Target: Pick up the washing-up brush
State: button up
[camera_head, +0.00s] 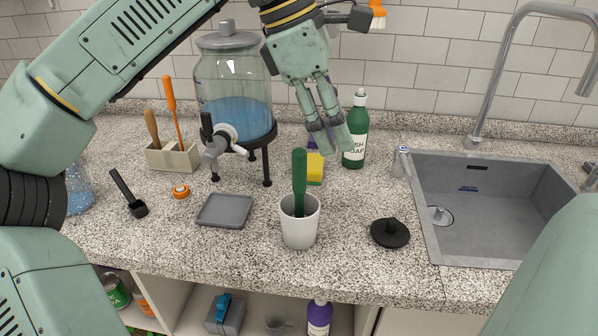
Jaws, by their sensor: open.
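A thick green handle (299,180) stands upright in a white cup (299,230) on the counter's front middle. Its lower end is hidden in the cup, so I cannot tell whether it is the washing-up brush. An orange brush head with pale bristles (378,17) shows against the wall at the top, partly cut off. My gripper (331,142) is open and empty, pointing down. In the picture its fingertips are just above and right of the green handle, apart from it.
A glass dispenser (232,80) and a caddy with an orange and a wooden handle (172,157) stand behind left. A grey tray (225,210), black scoop-like tool (128,193) and black stopper (390,233) flank the cup. A green bottle (355,135) and sink (480,240) are right.

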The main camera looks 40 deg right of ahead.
aim_at(299, 191)
jog(key=w+t+y, duration=0.1)
jog(key=w+a+t+y, duration=0.1)
jog(key=w+a+y, duration=0.1)
jog(key=shift+w+a+r+t+y+p, duration=0.15)
jog(key=shift+w+r+t+y+p, duration=0.15)
jog(key=shift+t, duration=0.1)
jog(key=shift+a+f+n+b, duration=0.1)
jog(key=shift+f+n+b, duration=0.2)
notch_tip(299, 191, down, 3)
jog(key=shift+w+r+b, duration=0.1)
jog(key=shift+r+b, duration=0.1)
jog(key=shift+b, duration=0.8)
jog(key=f, duration=0.2)
jog(key=f+p, duration=0.1)
jog(key=f, duration=0.2)
jog(key=f+p, duration=0.1)
jog(key=f, duration=0.1)
jog(key=shift+w+f, duration=0.25)
jog(key=shift+w, duration=0.1)
grip_shut()
